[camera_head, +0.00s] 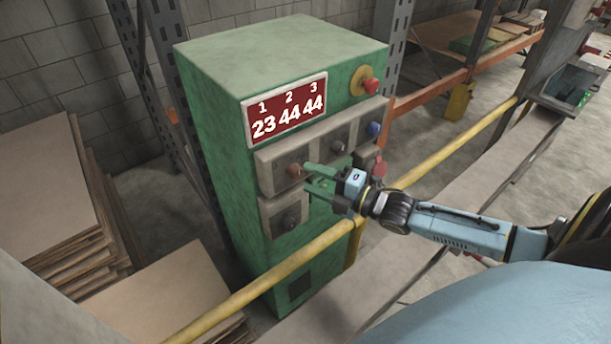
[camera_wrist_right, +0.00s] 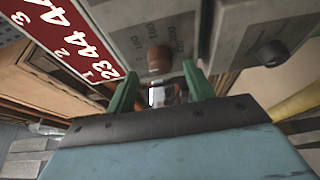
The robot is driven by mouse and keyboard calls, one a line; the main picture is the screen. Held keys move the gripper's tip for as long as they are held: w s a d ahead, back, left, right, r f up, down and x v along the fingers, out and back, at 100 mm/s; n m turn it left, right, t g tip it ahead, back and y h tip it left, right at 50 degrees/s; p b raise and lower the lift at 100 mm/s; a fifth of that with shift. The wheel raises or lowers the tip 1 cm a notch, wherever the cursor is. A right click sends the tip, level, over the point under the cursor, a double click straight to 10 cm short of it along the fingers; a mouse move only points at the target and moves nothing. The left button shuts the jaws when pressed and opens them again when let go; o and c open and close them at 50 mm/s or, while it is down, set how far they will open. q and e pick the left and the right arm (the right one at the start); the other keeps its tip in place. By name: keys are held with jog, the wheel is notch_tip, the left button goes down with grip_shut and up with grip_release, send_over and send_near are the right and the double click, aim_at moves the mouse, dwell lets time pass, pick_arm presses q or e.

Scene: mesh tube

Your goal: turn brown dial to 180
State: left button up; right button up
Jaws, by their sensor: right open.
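The brown dial (camera_head: 294,170) is a small round knob on a grey panel on the front of the green cabinet. It also shows in the right wrist view (camera_wrist_right: 159,58), between and beyond the fingertips, with worn printed numbers around it. My right gripper (camera_head: 308,178) is open, its green fingers pointing at the dial from just in front. In the right wrist view the fingers (camera_wrist_right: 160,82) stand apart with nothing between them, and I see no clear contact. The red display (camera_head: 287,111) reads 23 under 1, 44 under 2 and 44 under 3. My left gripper is out of view.
Black (camera_head: 337,146) and blue (camera_head: 373,129) knobs sit to the right of the dial; another dark knob (camera_head: 291,222) is below. A red emergency button (camera_head: 371,87) is higher up. A yellow rail (camera_head: 290,265) crosses in front of the cabinet. Boards (camera_head: 45,195) are stacked left.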

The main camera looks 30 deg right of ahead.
aim_at(296, 172)
jog(key=shift+x, duration=1)
jog(key=shift+w+a, duration=0.1)
jog(key=shift+w, duration=0.25)
jog(key=c, duration=1)
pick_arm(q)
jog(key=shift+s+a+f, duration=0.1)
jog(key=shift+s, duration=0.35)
